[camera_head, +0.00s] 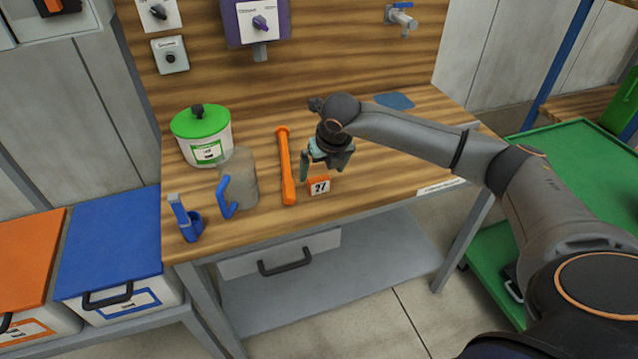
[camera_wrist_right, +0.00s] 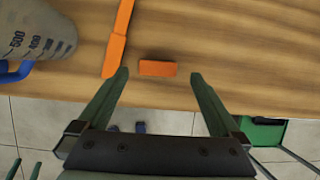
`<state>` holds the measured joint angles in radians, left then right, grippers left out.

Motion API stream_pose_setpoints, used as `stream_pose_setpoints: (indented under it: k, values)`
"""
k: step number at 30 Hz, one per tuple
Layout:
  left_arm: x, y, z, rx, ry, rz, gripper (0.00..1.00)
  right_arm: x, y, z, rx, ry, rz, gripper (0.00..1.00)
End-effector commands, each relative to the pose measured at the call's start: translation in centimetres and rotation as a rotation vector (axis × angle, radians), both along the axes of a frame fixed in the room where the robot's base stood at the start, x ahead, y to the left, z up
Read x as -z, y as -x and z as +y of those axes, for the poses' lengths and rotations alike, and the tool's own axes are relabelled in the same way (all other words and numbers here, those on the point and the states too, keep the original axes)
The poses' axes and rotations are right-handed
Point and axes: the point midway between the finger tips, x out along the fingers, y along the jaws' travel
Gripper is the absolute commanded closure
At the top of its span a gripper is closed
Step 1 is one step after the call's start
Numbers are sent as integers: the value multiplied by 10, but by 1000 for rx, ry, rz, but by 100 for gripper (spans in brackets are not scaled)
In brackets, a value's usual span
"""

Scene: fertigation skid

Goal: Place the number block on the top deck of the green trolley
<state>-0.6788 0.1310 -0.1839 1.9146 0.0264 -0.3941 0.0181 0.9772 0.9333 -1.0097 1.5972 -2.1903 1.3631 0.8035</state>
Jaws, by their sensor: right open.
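The number block (camera_head: 319,186) is a small orange block with a white face reading 27. It stands on the wooden bench near its front edge, and its orange top shows in the right wrist view (camera_wrist_right: 158,68). My right gripper (camera_head: 325,172) is open above the bench close to the block. In the wrist view its two green fingers (camera_wrist_right: 160,78) point toward the block, which lies just beyond the fingertips and between their lines, apart from both. The green trolley (camera_head: 580,185) stands at the right, its top deck partly hidden by my right arm. My left gripper is not in view.
An orange bar-like tool (camera_head: 286,165) lies just left of the block. A clear jug (camera_head: 240,180) with a blue handle, a green-lidded tub (camera_head: 203,150) and a blue holder (camera_head: 186,220) stand farther left. The bench (camera_head: 380,165) is clear to the block's right.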

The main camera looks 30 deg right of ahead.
Motion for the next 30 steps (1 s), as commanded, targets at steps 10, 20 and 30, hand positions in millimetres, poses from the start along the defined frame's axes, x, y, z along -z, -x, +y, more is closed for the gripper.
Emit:
stream_pose_setpoints:
  k: [10,20,30]
  values:
    - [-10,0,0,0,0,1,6,42,-15,-1,0,-1,3,0]
    - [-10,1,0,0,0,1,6,50,-18,-2,-1,-1,1,0]
    - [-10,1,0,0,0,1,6,50,-18,-2,0,-1,1,36]
